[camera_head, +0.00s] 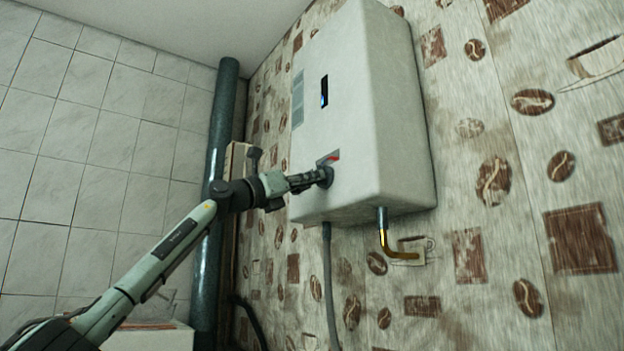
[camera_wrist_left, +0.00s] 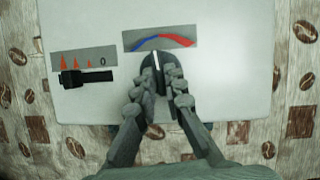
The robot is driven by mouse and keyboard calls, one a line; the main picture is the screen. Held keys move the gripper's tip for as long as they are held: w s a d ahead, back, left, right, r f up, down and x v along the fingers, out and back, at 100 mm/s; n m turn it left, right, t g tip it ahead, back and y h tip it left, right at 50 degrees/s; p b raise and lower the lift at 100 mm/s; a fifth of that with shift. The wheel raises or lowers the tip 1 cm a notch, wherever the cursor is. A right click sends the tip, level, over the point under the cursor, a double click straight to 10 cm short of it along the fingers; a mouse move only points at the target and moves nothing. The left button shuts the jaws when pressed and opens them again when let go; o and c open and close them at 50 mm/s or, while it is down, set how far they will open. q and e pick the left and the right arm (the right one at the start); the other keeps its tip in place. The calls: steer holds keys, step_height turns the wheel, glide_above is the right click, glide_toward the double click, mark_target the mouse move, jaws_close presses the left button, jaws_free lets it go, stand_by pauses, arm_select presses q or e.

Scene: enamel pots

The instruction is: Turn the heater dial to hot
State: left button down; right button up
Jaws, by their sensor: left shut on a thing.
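The white heater (camera_head: 365,120) hangs on the patterned wall and fills much of the left wrist view (camera_wrist_left: 235,75). Its black dial (camera_wrist_left: 157,61) has a white pointer line aimed nearly straight up, toward the middle of a blue-to-red arc scale (camera_wrist_left: 162,40). Blue is on the left of the scale, red on the right. My left gripper (camera_wrist_left: 158,82) is shut on the dial, one finger on each side. In the head view the left gripper (camera_head: 316,180) reaches the heater's lower front, and the dial is partly hidden. My right gripper is not in view.
Left of the dial is a second black control (camera_wrist_left: 86,77) under red flame marks and a 0. A brass-ended pipe (camera_head: 390,243) and a grey hose (camera_head: 330,290) hang below the heater. A dark vertical pipe (camera_head: 221,125) stands behind my left arm.

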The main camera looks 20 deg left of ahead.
arm_select(q)
steer(key=c, duration=1.6)
jaws_free()
steer(key=shift+a, duration=0.1)
steer(key=v, duration=1.2)
